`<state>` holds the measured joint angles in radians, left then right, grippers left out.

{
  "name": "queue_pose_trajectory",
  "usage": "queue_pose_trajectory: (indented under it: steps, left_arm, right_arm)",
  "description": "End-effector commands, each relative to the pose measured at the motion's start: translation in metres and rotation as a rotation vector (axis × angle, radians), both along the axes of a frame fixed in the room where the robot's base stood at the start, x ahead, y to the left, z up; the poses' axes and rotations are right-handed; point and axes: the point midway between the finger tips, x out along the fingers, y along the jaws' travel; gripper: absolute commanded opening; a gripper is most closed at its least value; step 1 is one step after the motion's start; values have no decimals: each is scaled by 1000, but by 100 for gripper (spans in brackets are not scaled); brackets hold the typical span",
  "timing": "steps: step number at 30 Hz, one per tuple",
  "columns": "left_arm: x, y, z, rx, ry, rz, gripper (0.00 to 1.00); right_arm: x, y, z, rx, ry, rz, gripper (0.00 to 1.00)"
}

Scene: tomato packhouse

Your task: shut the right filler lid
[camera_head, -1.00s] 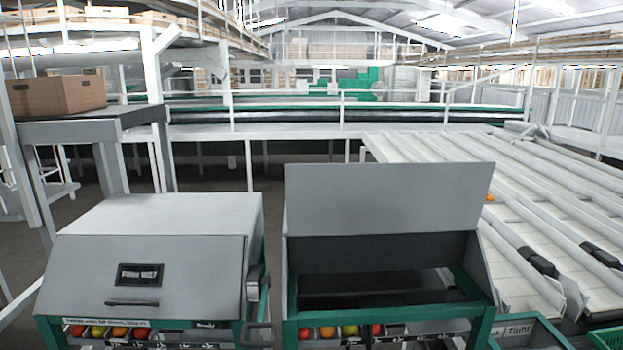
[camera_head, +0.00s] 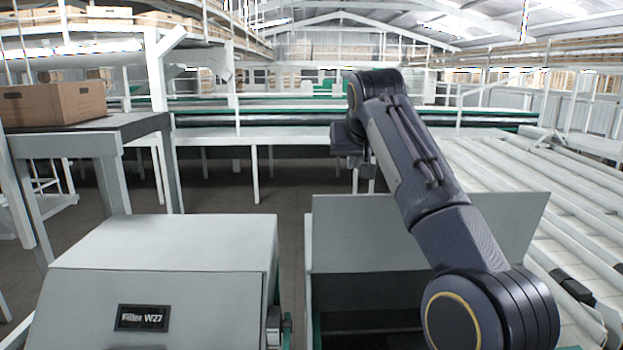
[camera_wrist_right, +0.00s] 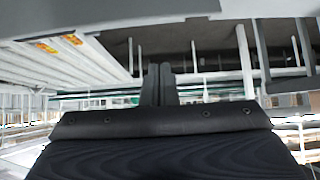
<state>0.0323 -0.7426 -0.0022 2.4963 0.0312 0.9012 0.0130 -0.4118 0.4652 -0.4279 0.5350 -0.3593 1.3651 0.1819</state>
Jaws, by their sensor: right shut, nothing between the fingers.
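The right filler lid (camera_head: 335,230) is a grey panel standing open, tilted up at the back of the right filler. The dark opening (camera_head: 365,322) below it is exposed. My right arm reaches across in front of the lid and hides part of it. My right gripper (camera_head: 363,180) is above the lid's top edge in the head view and seems to be beyond it, with nothing held. In the right wrist view its fingers (camera_wrist_right: 158,84) are together. The lid cannot be made out there. My left gripper is not in view.
The left filler (camera_head: 160,255), labelled Filler W27, has its lid down, close to the left of the right filler. A cardboard box (camera_head: 55,104) stands on a grey table at the left. Pale conveyor lanes (camera_head: 590,235) run along the right. Floor shows behind the fillers.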

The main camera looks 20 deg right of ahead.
Motion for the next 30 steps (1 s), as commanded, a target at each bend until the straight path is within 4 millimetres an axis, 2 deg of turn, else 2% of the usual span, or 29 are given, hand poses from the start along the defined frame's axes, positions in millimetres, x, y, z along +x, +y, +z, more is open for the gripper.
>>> queue_pose_trajectory:
  steps: [5,17,24,30]
  left_arm:
    - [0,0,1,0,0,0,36]
    - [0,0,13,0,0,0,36]
    - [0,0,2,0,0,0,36]
    - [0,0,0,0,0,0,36]
  right_arm:
    - [12,-3,-9,-5,-1,-5,0]
    - [70,-22,-65,-3,1,-4,0]
    - [44,-13,-71,-2,-5,0,0]
    - [34,-10,-72,-2,-5,-2,0]
